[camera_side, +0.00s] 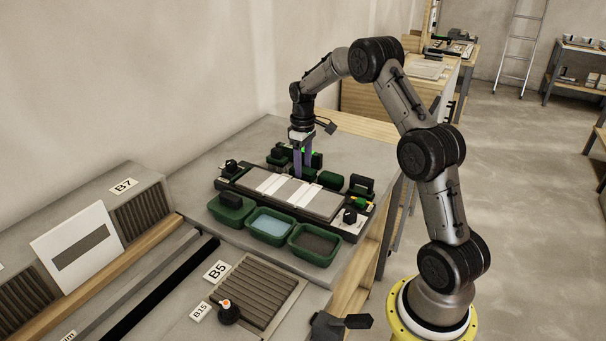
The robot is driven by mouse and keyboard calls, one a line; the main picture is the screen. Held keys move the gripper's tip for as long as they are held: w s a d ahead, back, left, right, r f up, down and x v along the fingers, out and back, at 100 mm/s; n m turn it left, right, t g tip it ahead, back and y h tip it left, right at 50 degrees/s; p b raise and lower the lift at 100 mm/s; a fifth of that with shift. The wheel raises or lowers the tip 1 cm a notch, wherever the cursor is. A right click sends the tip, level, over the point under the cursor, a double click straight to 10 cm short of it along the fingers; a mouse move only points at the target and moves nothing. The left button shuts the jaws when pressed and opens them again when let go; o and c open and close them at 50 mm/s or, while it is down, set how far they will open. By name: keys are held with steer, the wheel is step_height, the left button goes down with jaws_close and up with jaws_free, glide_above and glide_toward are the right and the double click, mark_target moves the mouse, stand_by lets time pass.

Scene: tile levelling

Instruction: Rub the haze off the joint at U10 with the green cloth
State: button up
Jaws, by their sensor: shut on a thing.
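My gripper (302,175) points straight down over the far side of the tile panel (322,204), its long pale-violet fingers ending at or just above it. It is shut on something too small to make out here. I cannot tell whether that is the green cloth. The label U10 cannot be read, and haze on a joint cannot be told at this size. Dark and green items stand behind the fingers, partly hidden by them.
Along the panel's near side stand a green tub with a dark block (231,208), a tub of blue water (271,226) and a tub of dark material (315,244). Green containers (330,179) line the far side.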

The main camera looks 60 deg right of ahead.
mark_target(306, 173)
steer(key=shift+r, duration=0.1)
steer(key=shift+r, duration=3.95)
steer(key=shift+f, duration=0.1)
steer(key=shift+s+a, duration=0.7)
steer(key=shift+s, duration=0.25)
steer(key=s+a+r, duration=0.5)
steer(key=a, duration=0.1)
steer(key=shift+s+f, duration=0.15)
steer(key=shift+f, duration=3.6)
steer(key=shift+f, duration=0.5)
steer(key=shift+a, duration=0.15)
